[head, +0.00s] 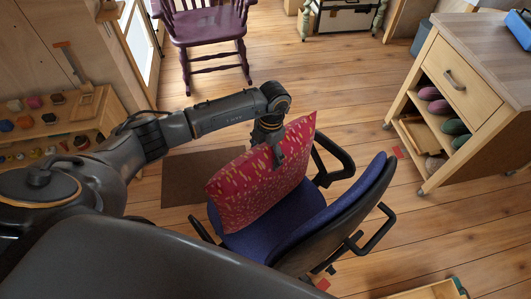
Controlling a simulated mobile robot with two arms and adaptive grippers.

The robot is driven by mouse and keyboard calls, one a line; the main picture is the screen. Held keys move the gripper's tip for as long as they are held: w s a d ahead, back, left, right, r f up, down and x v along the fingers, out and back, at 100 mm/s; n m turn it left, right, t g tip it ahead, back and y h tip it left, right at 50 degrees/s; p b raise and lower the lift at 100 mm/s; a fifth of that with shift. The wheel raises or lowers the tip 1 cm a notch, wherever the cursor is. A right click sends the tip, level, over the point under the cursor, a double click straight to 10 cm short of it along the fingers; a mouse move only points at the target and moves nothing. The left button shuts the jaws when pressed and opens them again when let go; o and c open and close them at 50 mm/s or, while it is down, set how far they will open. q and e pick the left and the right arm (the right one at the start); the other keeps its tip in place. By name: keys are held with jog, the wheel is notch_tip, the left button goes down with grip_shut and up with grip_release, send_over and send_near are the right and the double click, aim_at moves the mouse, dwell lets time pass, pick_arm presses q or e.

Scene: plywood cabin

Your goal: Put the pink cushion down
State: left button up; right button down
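The pink cushion (258,184) with yellow flecks is tilted up on edge over the seat of a blue office chair (290,212). My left gripper (277,151) is at the cushion's top edge, with a finger lying over its near face, and looks shut on it. The other finger is hidden behind the cushion. The cushion's lower edge is at the seat; I cannot tell if the seat bears its weight. My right gripper is not in view.
The chair's armrests (333,160) and backrest (345,205) stand close around the cushion. A brown mat (185,185) lies left of the chair. A purple rocking chair (208,25) is behind, and a wooden drawer cabinet (470,85) stands right. Floor between is clear.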

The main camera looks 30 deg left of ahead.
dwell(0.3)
pick_arm(q)
jog(key=r+b, duration=0.1)
jog(key=r, duration=0.2)
jog(key=w+r+b, duration=0.1)
jog(key=r, duration=0.3)
jog(key=r+b, duration=0.2)
jog(key=r, duration=0.1)
jog(key=shift+w+d+r, duration=0.2)
jog(key=shift+d+r, duration=0.05)
jog(key=shift+r, duration=0.8)
